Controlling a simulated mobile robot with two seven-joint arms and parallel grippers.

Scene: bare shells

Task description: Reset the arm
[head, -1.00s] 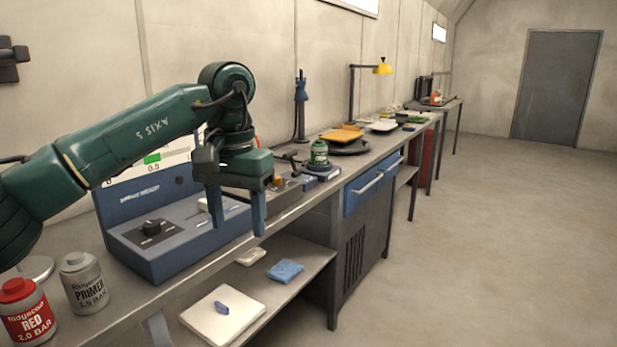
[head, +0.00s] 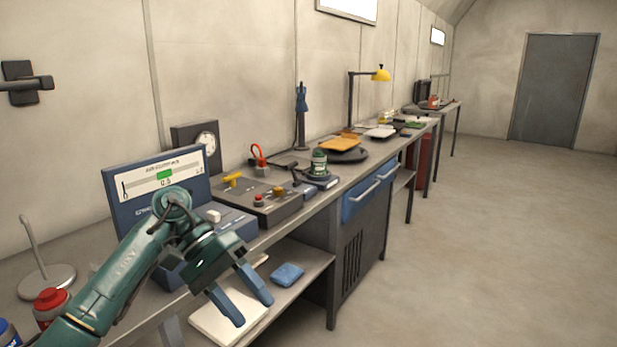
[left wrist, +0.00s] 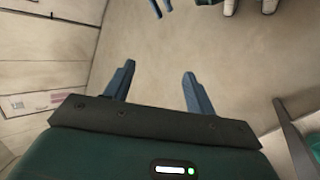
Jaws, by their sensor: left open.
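My left gripper (head: 254,306) is open and empty in the head view. Its green arm comes in from the lower left, and its blue fingers point down and to the right, in front of the bench's front edge and over the lower shelf. In the left wrist view the two blue fingers (left wrist: 157,82) stand apart with only floor between them. My right gripper does not show clearly in the head view.
A blue gauge box (head: 160,180) stands on the bench behind my left arm. A red-capped can (head: 50,303) is at the lower left. A grey control box (head: 262,203) is farther along. A blue cloth (head: 287,274) lies on the lower shelf. Open floor (head: 490,240) is at right.

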